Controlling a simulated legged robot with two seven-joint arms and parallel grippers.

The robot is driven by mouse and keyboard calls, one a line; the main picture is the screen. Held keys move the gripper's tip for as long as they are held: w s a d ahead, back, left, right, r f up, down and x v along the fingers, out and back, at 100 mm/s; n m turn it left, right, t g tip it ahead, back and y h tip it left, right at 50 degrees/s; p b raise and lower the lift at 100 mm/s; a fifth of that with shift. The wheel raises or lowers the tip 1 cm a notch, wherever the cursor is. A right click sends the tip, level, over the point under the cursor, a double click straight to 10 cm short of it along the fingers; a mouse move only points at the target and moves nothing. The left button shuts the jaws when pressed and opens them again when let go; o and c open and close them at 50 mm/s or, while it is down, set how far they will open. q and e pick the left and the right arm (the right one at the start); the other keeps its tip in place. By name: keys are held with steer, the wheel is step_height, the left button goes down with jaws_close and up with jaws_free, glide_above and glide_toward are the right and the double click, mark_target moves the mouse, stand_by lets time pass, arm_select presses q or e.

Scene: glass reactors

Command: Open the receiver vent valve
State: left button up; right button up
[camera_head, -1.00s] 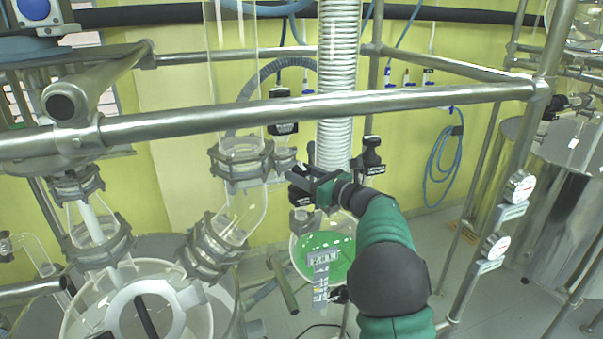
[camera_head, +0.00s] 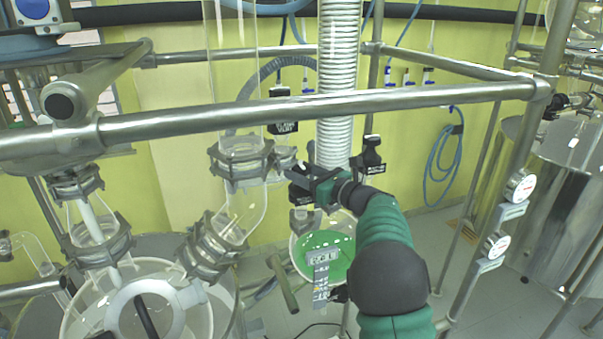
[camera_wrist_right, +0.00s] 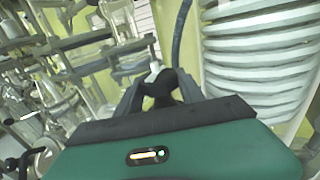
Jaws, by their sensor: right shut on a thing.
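My right gripper (camera_head: 308,180) reaches in from the lower right and is at the small fittings above the receiver flask (camera_head: 340,258), which holds green liquid. In the right wrist view my right gripper (camera_wrist_right: 160,92) is shut on a black valve handle (camera_wrist_right: 162,88), with a finger on each side of it. A white stem shows just beyond the handle. The valve body is mostly hidden behind the fingers in the head view. My left gripper is not in view.
A steel rail (camera_head: 300,107) crosses in front of the white coiled condenser (camera_head: 338,80). A glass column (camera_head: 240,155) with metal clamps stands left of the gripper. Another black-handled fitting (camera_head: 371,157) is close on its right. Two gauges (camera_head: 520,188) are at the right.

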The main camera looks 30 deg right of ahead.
steer(key=shift+r, duration=0.35)
steer(key=o, duration=0.9)
steer(key=shift+o, duration=0.8)
steer(key=shift+w+f, duration=0.15)
steer(key=shift+f, duration=0.1)
steer(key=shift+d, duration=0.1)
steer(key=shift+s+f, duration=0.15)
steer(key=shift+s, duration=0.1)
steer(key=b+v, duration=0.8)
steer(key=v, duration=0.8)
steer(key=shift+b, duration=0.35)
